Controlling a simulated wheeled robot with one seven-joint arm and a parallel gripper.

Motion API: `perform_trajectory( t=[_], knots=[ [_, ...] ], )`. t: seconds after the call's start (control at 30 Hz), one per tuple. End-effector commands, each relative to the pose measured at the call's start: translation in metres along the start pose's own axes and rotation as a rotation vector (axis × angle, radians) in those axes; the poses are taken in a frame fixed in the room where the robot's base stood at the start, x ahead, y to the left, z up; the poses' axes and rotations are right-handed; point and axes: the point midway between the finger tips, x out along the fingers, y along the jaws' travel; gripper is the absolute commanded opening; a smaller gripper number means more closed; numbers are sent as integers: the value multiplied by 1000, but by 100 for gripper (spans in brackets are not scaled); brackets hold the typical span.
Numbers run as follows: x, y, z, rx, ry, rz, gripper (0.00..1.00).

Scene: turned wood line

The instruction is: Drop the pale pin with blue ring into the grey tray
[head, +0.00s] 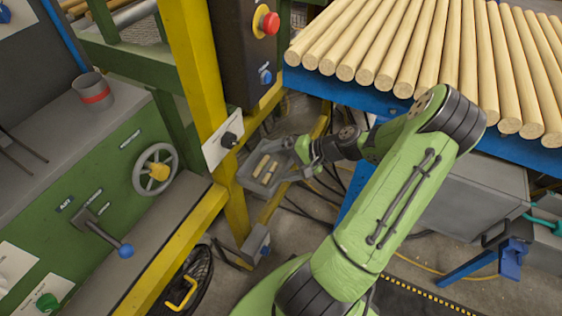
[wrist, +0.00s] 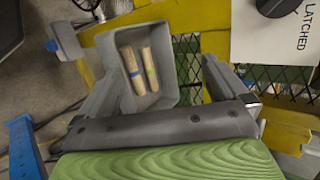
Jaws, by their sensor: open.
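The grey tray (wrist: 171,48) holds two pale wooden pins lying side by side.
A yellow post (head: 198,75) and a white plate with a black knob (head: 228,140) stand close to the tray. A blue-framed rack of wooden rods (head: 420,50) is at the upper right. A green machine with a handwheel (head: 155,170) is at the left.

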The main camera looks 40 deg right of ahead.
Motion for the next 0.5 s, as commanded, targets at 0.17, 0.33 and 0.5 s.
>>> perform_trajectory(
  t=[0.17, 0.33, 0.5],
  knots=[
    [0, 0, 0, 0, 0, 0, 100],
    [0, 0, 0, 0, 0, 0, 100],
    [-4, 0, 0, 1, 1, 0, 100]
  ],
)
